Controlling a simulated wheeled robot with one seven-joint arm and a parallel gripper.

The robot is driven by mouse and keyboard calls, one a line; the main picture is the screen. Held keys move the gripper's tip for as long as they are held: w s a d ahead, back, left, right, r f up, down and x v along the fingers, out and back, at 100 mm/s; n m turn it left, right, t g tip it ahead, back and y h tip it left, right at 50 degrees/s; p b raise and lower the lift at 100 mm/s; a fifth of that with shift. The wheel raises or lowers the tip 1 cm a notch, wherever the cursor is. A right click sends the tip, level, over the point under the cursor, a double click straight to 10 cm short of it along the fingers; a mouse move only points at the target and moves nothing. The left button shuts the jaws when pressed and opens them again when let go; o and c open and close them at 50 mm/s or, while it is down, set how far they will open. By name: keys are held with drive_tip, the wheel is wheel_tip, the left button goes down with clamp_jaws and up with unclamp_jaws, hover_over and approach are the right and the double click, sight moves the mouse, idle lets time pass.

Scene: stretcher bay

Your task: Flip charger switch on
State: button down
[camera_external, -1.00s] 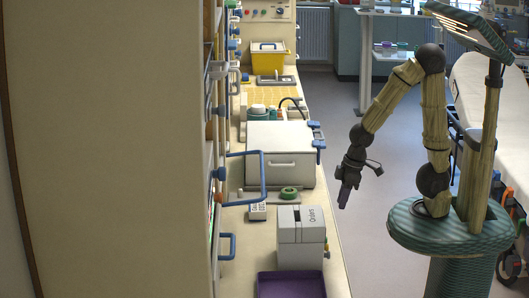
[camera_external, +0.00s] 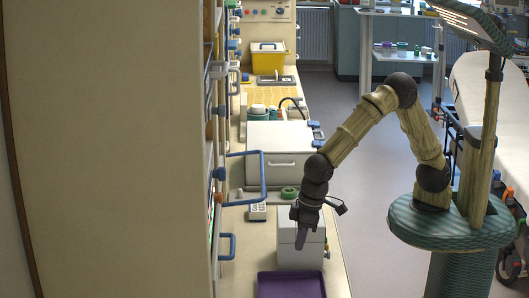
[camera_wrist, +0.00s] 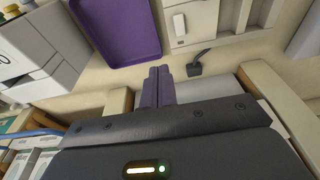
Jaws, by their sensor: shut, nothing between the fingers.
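A cream panel or housing (camera_wrist: 202,12) with a small pale rocker-like switch (camera_wrist: 180,24) shows at the top middle of the wrist view. I take this for the charger switch; I cannot tell whether it is on or off. A dark plug-like block (camera_wrist: 194,69) with a short cable sits just below it. My gripper (camera_wrist: 158,72) is shut and empty, its purple fingers together below and left of the switch, apart from it. In the external view my gripper (camera_external: 301,250) hangs in front of the grey-white box; the switch cannot be made out there.
A purple tray (camera_wrist: 118,30) lies left of the switch, and also shows in the external view (camera_external: 290,286). The grey-white box (camera_external: 287,262) stands behind it on the counter. A blue rail handle (camera_external: 263,178) juts from the shelving at left.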

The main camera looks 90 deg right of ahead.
drive_tip(key=a, duration=0.4)
drive_tip(key=shift+s+a, duration=0.15)
drive_tip(key=shift+a, duration=0.25)
drive_tip(key=shift+f, duration=0.1)
drive_tip(key=w+f+p, duration=0.1)
drive_tip(key=f, duration=0.3)
drive_tip(key=w+f+p, duration=0.1)
drive_tip(key=f+p, duration=0.1)
drive_tip(key=f, duration=0.3)
drive_tip(key=w+f+p, duration=0.1)
drive_tip(key=f, duration=0.3)
drive_tip(key=shift+f+p, duration=0.35)
drive_tip(key=shift+p, duration=0.05)
